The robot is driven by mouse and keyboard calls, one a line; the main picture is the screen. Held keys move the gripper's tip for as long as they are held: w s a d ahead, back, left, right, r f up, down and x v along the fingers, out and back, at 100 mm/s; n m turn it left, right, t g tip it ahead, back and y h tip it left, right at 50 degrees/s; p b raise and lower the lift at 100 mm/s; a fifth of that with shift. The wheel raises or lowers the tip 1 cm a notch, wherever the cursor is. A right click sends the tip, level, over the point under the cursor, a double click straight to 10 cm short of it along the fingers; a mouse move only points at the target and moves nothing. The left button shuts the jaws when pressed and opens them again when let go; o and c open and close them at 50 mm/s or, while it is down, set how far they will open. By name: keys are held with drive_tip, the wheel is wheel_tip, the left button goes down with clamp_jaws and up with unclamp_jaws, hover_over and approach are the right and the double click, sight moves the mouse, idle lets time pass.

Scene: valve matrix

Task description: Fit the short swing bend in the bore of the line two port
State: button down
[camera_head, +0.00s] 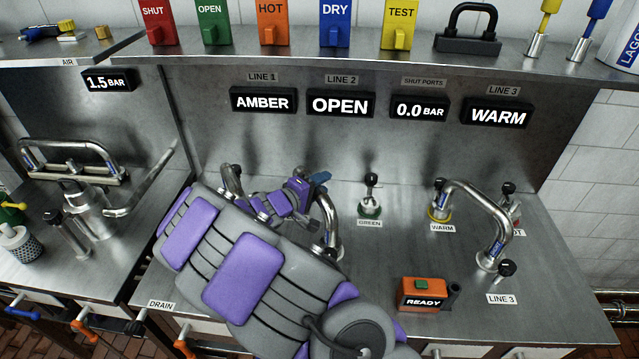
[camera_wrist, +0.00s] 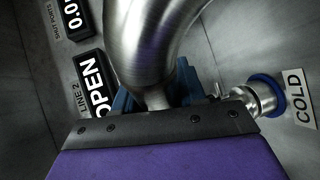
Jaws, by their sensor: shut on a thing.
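My gripper (camera_head: 318,181) reaches over the bench behind my purple and grey arm. In the wrist view its blue jaws (camera_wrist: 155,100) are shut on a curved steel bend (camera_wrist: 155,45), which fills the upper middle. In the head view a steel bend (camera_head: 329,218) curves down beside my gripper towards the bench. Its lower end is close to a fitting near my arm; I cannot tell whether it sits in a bore. The port marked COLD (camera_wrist: 262,92), with a blue ring, is right of the jaws in the wrist view. No line two port label shows on the bench.
A green port (camera_head: 370,208) with an upright handle stands right of my gripper. Another bend (camera_head: 470,190) spans the yellow-ringed WARM port (camera_head: 439,213) and the LINE 3 port. An orange READY box (camera_head: 424,294) stands in front. The LINE 2 display (camera_head: 341,103) reads OPEN.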

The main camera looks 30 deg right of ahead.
drive_tip(key=shift+f, duration=0.15)
drive_tip(key=c, duration=0.6)
unclamp_jaws()
drive_tip(key=shift+o, duration=0.2)
drive_tip(key=shift+f, duration=0.1)
drive_tip(key=shift+a, duration=0.1)
drive_tip(key=p+v, duration=0.4)
drive_tip(key=v, duration=1.3)
drive_tip(key=shift+a, duration=0.15)
drive_tip(key=shift+s, duration=0.1)
wheel_tip(320, 180, up, 8)
drive_tip(key=p, duration=0.3)
